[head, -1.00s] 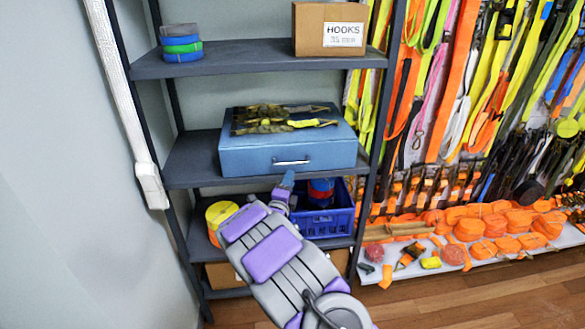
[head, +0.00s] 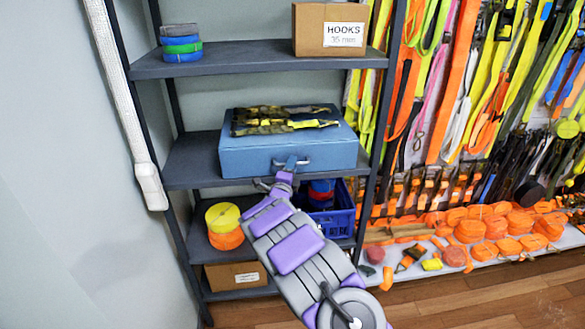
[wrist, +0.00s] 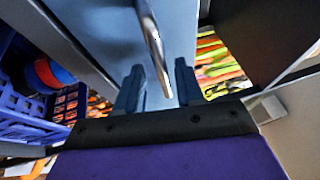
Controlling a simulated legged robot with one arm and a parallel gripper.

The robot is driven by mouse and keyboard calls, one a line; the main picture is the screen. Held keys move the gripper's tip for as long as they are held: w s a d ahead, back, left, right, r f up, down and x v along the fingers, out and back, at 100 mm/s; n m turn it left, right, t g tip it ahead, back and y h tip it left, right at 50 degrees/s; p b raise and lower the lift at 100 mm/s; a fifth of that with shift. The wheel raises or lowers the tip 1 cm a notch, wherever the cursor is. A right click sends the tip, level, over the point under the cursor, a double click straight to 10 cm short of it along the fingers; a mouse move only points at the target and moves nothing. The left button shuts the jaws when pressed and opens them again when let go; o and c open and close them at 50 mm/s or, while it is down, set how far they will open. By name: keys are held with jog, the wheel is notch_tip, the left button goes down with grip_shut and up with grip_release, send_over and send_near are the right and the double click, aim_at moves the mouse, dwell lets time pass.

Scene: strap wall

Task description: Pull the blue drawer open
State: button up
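The blue drawer (head: 245,160) is a box-like unit on the middle shelf, its front facing me. It looks shut. Its silver bar handle (head: 303,161) is on the front, partly hidden by my gripper (head: 289,165) in the head view. In the wrist view the handle (wrist: 152,40) runs down between the two blue fingers of my gripper (wrist: 160,88). The fingers stand apart, one on each side of the handle, with visible gaps. The drawer front also shows in the wrist view (wrist: 100,30).
Camouflage and yellow straps (head: 280,119) lie on top of the drawer. A blue crate (head: 335,222) and yellow and orange strap rolls (head: 224,225) sit on the shelf below. A shelf post (head: 383,140) stands to the right. Hanging straps (head: 470,80) fill the right wall.

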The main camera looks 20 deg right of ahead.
jog(key=shift+a+r, duration=0.1)
jog(key=shift+a, duration=0.75)
jog(key=c, duration=0.3)
jog(key=shift+a, duration=0.1)
jog(key=shift+c, duration=1.5)
jog(key=shift+d, duration=0.75)
grip_shut()
jog(key=shift+s+f, duration=0.1)
jog(key=shift+f, duration=0.1)
